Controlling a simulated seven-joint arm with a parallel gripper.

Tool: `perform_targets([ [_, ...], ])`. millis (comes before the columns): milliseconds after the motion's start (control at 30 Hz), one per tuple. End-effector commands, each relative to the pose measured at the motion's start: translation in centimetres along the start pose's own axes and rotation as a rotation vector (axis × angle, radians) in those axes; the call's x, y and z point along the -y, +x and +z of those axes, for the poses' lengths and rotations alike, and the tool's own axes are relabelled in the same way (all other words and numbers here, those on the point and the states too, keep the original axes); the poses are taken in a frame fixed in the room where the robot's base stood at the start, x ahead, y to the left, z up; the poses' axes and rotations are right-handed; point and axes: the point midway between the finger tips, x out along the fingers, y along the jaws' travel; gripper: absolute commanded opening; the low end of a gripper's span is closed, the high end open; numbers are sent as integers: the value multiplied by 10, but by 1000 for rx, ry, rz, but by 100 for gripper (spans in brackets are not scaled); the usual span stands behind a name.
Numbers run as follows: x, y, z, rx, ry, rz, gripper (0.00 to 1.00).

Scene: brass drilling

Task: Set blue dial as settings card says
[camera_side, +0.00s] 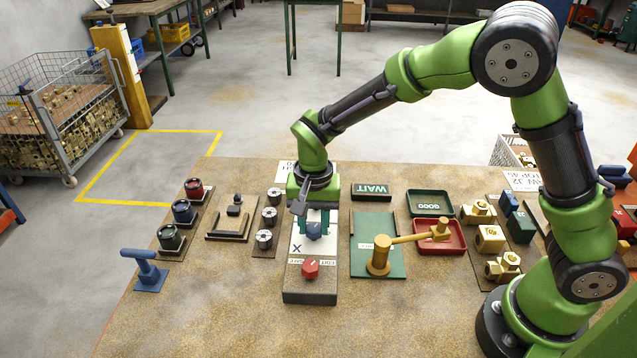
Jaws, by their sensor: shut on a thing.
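The blue dial (314,231) sits on a white plate marked with an X, on a grey control box (310,297). My gripper (314,226) points down over the box and is shut on the blue dial. The fingers hide much of the dial, so its pointer direction cannot be read. A white card (522,180) at the right back has partly hidden lettering, with "J2" and "TOP" readable. I cannot tell if it is the settings card. Another white label (284,171) is mostly hidden behind my gripper.
A red knob (310,268) with SAFE and EDIT labels is in front of the blue dial. Round pieces (264,239) stand left. The front table is clear.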

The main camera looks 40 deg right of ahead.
Motion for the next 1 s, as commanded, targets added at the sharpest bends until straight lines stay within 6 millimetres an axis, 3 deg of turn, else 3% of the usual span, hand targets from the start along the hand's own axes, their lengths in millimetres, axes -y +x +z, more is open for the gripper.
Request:
perform_targets([
  [67,0,-2,0,0,1,-2,4],
  [100,0,-2,0,0,0,-2,37],
  [267,0,-1,0,0,0,-1,60],
  [533,0,-1,0,0,-1,-1,60],
  [667,1,-10,0,0,-1,-3,60],
  [767,1,-27,0,-1,-2,-6,60],
  [1000,1,-85,0,-2,-1,-8,60],
])
